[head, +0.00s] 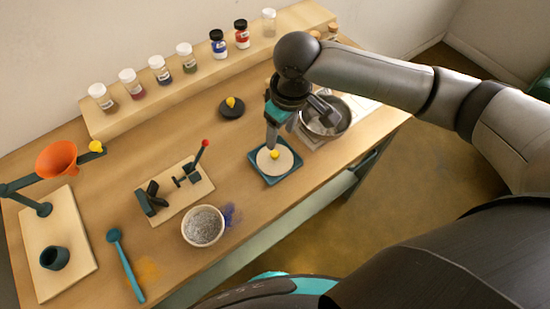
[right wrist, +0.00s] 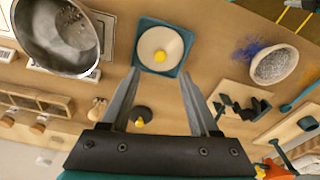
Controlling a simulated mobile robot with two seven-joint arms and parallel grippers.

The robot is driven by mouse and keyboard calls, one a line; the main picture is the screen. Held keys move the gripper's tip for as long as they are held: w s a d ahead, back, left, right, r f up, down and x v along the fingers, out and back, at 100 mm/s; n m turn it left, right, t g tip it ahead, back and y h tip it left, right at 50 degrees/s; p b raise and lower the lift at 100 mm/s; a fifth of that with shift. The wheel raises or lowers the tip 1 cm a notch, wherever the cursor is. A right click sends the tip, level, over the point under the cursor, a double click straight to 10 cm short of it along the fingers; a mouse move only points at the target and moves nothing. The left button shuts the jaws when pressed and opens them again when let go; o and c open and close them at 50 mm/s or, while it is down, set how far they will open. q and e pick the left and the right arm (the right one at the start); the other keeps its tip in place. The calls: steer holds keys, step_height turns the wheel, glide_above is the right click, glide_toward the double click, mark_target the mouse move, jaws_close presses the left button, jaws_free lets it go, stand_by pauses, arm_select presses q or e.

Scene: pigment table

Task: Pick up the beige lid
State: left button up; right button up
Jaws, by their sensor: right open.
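The beige lid (head: 286,163) is a round pale disc with a yellow knob. It lies in a square teal tray (head: 264,179) near the front edge of the table. In the right wrist view the lid (right wrist: 148,42) and its tray (right wrist: 148,20) show just beyond my fingertips. My right gripper (head: 277,138) is open and empty, pointing down above the lid's far side; in the right wrist view its two fingers (right wrist: 160,76) are apart, with the knob between their directions. I cannot tell the exact height gap. My left gripper is not in view.
A metal bowl (head: 327,118) stands close to the right of my gripper. A dark lid with a yellow knob (head: 231,108) lies behind. A bowl of grey powder (head: 203,226) and a small clamp stand (head: 178,189) are to the left. Jars line the rear shelf (head: 215,66).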

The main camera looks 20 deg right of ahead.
mark_target(275, 153)
steer(key=f, duration=0.3)
steer(key=w+f+b, duration=0.1)
steer(key=f, duration=0.2)
steer(key=a+f, duration=0.1)
steer(key=f, duration=0.2)
steer(key=shift+w+f+b, duration=0.1)
steer(key=shift+w+b, duration=0.05)
steer(key=shift+b, duration=0.15)
steer(key=shift+d, duration=0.1)
jaws_close()
